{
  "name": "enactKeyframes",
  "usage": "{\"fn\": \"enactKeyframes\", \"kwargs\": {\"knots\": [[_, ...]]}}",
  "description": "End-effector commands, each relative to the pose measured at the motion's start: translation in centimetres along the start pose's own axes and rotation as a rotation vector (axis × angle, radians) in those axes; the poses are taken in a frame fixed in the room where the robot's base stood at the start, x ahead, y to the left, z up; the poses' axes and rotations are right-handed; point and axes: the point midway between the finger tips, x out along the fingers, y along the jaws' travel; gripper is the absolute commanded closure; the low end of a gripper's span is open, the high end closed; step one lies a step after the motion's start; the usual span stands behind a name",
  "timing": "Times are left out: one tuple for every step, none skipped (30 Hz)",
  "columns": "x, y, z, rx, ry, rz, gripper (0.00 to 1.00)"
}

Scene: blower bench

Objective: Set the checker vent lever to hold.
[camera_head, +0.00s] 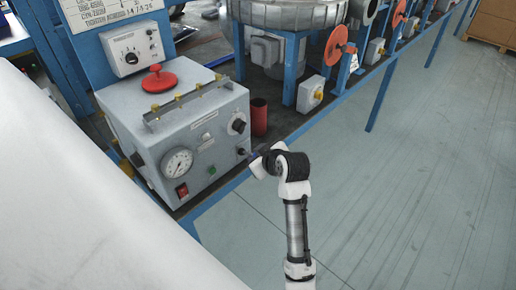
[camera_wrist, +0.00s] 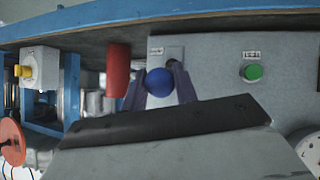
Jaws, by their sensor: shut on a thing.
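The checker (camera_head: 170,135) is a grey box on the bench with a round gauge, black knobs and a red handwheel on top. The lever's blue ball knob (camera_wrist: 159,82) sits at the checker's front panel in the wrist view, with a small label beside it. My gripper (camera_wrist: 160,90) is shut on this blue knob, one finger on each side. In the head view my gripper (camera_head: 252,157) is at the lower right of the checker's front. There the lever is mostly hidden by the gripper, and I cannot read its position.
A red cylinder (camera_head: 259,117) stands close to the right of the checker and also shows in the wrist view (camera_wrist: 118,70). A green button (camera_wrist: 253,72) is on the panel. Blue bench legs and yellow-knobbed boxes are farther right. The floor in front is clear.

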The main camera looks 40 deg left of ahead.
Motion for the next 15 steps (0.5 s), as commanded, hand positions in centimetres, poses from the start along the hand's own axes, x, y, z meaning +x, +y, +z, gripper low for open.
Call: {"fn": "enactKeyframes", "kwargs": {"knots": [[-0.19,0.18,-0.42,-0.004,0.011,0.007,1.0],[-0.19,0.18,-0.42,-0.004,0.011,0.007,0.68],[-0.18,0.18,-0.39,-0.004,0.01,0.006,0.63],[-0.18,0.17,-0.37,-0.003,0.01,0.006,0.59],[-0.16,0.16,-0.34,-0.003,0.009,0.006,0.55],[-0.15,0.14,-0.3,-0.003,0.008,0.005,0.51],[-0.13,0.13,-0.28,-0.002,0.007,0.005,0.51],[-0.12,0.12,-0.25,-0.002,0.007,0.004,0.51],[-0.11,0.11,-0.23,-0.002,0.006,0.004,0.51],[-0.1,0.11,-0.21,-0.002,0.006,0.004,0.51],[-0.09,0.1,-0.19,-0.002,0.005,0.003,0.51],[-0.08,0.09,-0.17,-0.001,0.005,0.003,0.51],[-0.09,0.09,-0.16,-0.001,0.005,0.003,0.51],[-0.12,0.08,-0.15,-0.001,0.004,0.003,0.51],[-0.22,0.09,-0.13,-0.001,0.005,0.003,0.51]]}}
